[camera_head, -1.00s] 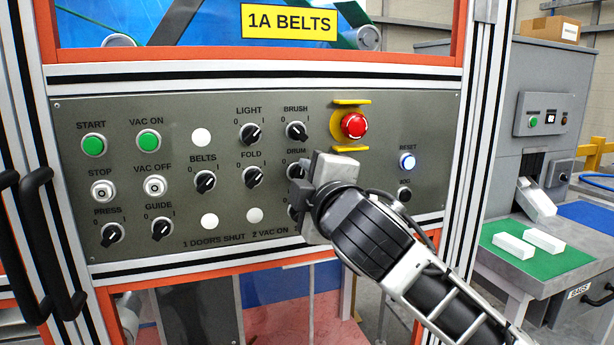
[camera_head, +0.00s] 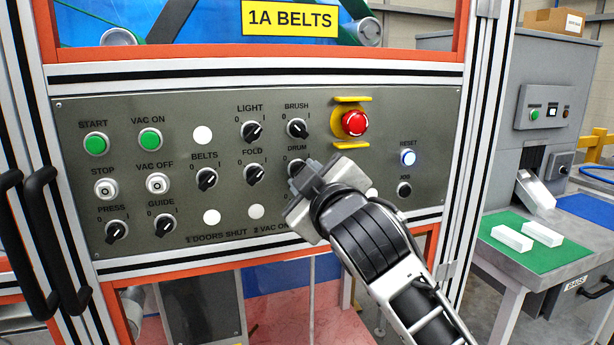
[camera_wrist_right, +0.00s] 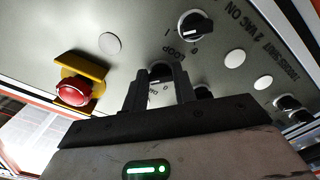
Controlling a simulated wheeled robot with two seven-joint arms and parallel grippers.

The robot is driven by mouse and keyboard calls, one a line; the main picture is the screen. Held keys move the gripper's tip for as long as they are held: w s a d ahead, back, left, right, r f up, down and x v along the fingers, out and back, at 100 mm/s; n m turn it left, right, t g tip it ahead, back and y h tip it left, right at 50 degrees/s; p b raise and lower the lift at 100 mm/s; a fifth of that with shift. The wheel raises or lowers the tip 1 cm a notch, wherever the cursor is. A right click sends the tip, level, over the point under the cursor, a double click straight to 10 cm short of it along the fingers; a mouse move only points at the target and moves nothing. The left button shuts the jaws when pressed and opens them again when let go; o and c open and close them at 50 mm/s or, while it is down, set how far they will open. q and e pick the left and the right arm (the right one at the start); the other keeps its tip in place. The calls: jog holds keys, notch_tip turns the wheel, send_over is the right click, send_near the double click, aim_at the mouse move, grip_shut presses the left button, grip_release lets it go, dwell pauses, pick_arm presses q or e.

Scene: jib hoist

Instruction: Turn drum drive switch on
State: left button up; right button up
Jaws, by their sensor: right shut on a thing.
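The drum drive switch (camera_head: 295,166) is a black rotary knob under the DRUM label on the grey control panel (camera_head: 330,100). My right gripper (camera_head: 301,180) is at this knob and covers most of it in the head view. In the right wrist view, the two dark fingers (camera_wrist_right: 159,80) stand on either side of the knob (camera_wrist_right: 160,71) and are shut on it. The knob's pointer is hidden between the fingers, so I cannot tell its position. My left gripper is not in view.
The red emergency stop (camera_head: 354,123) with yellow guards is close above right of my right gripper. The BRUSH knob (camera_head: 297,128) is just above and the FOLD knob (camera_head: 253,174) to the left. The LOOP knob (camera_wrist_right: 196,25) shows in the wrist view.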

dwell(0.3)
jog(key=o, duration=1)
pick_arm(q)
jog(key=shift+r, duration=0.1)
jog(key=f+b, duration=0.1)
jog(key=b, duration=0.1)
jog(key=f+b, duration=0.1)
jog(key=b, duration=0.1)
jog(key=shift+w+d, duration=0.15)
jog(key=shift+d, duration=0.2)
pick_arm(e)
jog(key=v, duration=1.6)
